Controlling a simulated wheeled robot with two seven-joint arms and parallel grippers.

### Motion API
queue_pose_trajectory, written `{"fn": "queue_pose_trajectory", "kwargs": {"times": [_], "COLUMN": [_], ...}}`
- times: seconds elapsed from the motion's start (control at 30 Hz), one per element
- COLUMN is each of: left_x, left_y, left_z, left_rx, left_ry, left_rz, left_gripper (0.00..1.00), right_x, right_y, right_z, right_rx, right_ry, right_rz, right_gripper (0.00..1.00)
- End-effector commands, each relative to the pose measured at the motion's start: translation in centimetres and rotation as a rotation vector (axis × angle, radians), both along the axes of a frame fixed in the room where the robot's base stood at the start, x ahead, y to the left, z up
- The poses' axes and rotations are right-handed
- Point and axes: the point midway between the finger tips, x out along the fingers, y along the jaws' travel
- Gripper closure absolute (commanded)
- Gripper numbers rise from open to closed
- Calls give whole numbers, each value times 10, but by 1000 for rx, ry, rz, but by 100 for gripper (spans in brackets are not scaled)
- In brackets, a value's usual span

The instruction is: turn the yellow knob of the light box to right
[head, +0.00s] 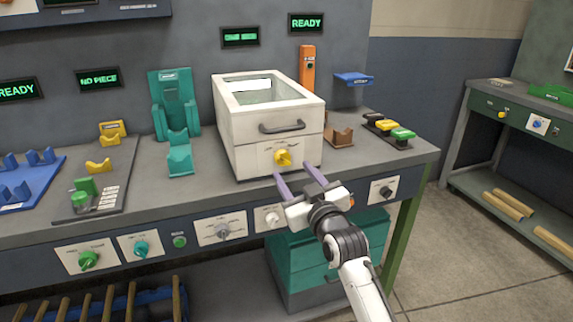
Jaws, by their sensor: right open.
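The light box (243,150) is a white box on the grey bench, with an open glass-like top and a dark handle on its front. Its yellow knob (283,157) sits low on the front face, on a pale label plate. My right gripper (297,178) is in front of the box, just below and to the right of the knob. Its two purple fingers are spread apart with nothing between them, and they point at the box. The fingers look apart from the knob, though the exact gap is hard to tell. My left gripper is not in view.
A teal fixture (174,110) stands left of the box. A brown block (339,137) and a row of coloured buttons (389,130) stand right of it. The bench's front panel carries several knobs, including a white one (271,218) below my gripper. A teal drawer unit (300,262) is underneath.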

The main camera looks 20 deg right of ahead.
Motion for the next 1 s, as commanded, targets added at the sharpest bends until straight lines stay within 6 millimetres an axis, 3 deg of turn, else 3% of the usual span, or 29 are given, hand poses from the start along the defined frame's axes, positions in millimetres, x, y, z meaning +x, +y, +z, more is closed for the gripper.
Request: {"fn": "queue_pose_trajectory", "kwargs": {"times": [0.1, 0.3, 0.77, 1.0], "left_x": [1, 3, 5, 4], "left_y": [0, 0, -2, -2], "left_z": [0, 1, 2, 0], "left_rx": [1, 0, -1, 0], "left_ry": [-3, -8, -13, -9], "left_rz": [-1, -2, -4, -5], "left_gripper": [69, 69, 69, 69], "right_x": [23, 49, 59, 59], "right_y": [1, 2, 2, 2], "right_z": [0, 0, 0, -1], "right_rx": [0, 1, 1, 1], "right_ry": [0, 0, 0, 1], "right_rz": [0, 0, 1, 1], "right_gripper": [49, 49, 49, 90]}}
